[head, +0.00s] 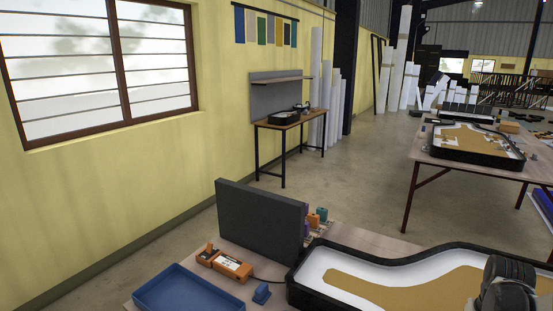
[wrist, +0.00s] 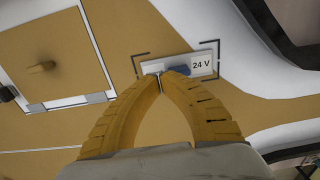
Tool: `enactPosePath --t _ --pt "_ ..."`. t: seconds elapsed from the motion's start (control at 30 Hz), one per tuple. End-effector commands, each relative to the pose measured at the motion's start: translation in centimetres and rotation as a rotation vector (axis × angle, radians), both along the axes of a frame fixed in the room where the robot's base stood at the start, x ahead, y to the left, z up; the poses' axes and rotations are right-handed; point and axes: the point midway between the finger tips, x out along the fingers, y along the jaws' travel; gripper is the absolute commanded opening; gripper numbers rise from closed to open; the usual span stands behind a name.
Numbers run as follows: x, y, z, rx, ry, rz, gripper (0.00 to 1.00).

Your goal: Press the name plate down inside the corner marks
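The name plate (wrist: 203,65), white with "24 V" printed on it, lies on the tan panel in the wrist view. A small blue piece (wrist: 180,70) sits at its middle, partly behind my fingertips. Black corner marks (wrist: 218,45) show around the plate at its left and right. The plate appears to lie between them; its lower edge is partly hidden. My gripper (wrist: 162,76) has its yellow fingertips together at the plate's near edge, beside the blue piece. I cannot tell whether the tips touch the plate. The plate does not show in the head view.
In the wrist view a tan square cover (wrist: 60,50) with a small knob lies left of the plate. In the head view the black-rimmed lightbox letter (head: 330,248) lies on the bench, with a blue tray (head: 187,290), orange device (head: 232,266) and dark upright panel (head: 262,222) to its left.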

Motion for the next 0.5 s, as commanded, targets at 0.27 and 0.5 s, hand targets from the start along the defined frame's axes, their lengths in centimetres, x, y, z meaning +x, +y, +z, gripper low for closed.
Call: enactPosePath --t 0.27,0.5 --pt "0.0 0.0 -0.9 0.000 0.000 0.000 0.00" --pt "0.0 0.0 -1.8 0.000 0.000 0.000 0.00"
